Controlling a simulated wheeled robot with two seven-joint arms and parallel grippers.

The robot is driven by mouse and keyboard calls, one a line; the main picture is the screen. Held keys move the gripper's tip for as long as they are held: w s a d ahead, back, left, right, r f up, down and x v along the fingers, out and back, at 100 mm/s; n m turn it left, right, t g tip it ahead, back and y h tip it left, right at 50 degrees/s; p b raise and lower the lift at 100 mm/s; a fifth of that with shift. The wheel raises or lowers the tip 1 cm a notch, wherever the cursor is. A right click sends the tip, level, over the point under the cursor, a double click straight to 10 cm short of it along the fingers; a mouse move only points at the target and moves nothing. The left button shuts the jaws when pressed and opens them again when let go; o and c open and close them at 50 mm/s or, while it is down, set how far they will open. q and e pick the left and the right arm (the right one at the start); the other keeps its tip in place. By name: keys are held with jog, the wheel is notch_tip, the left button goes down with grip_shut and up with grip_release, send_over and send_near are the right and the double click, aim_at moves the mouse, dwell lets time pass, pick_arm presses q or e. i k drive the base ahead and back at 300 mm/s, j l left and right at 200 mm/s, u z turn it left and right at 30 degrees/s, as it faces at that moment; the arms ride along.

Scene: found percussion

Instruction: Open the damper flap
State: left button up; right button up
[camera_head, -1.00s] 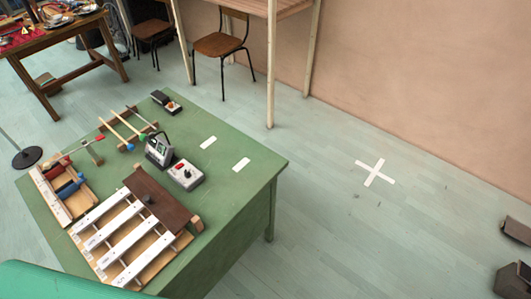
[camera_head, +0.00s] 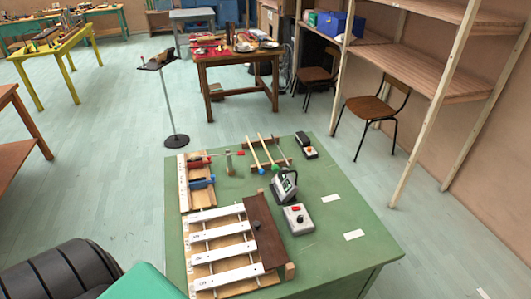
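The damper flap looks to be the dark brown board (camera_head: 264,231) with a small dark knob, on the right part of a bar instrument. It lies along the ends of several white metal bars (camera_head: 222,229) on a wooden frame. I cannot tell from here whether it is hinged or how far it is raised. The instrument stands on the green table (camera_head: 330,250). Neither of my grippers shows in the head view.
On the green table are a grey box with a red button (camera_head: 297,218), a small display device (camera_head: 284,187), mallets on a rack (camera_head: 265,152) and a wooden tray with red and blue parts (camera_head: 197,180). A music stand (camera_head: 172,100) stands behind. Open floor lies left.

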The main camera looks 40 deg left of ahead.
aim_at(271, 251)
jog(key=u, duration=1.1)
jog(key=k+j+z, duration=0.5)
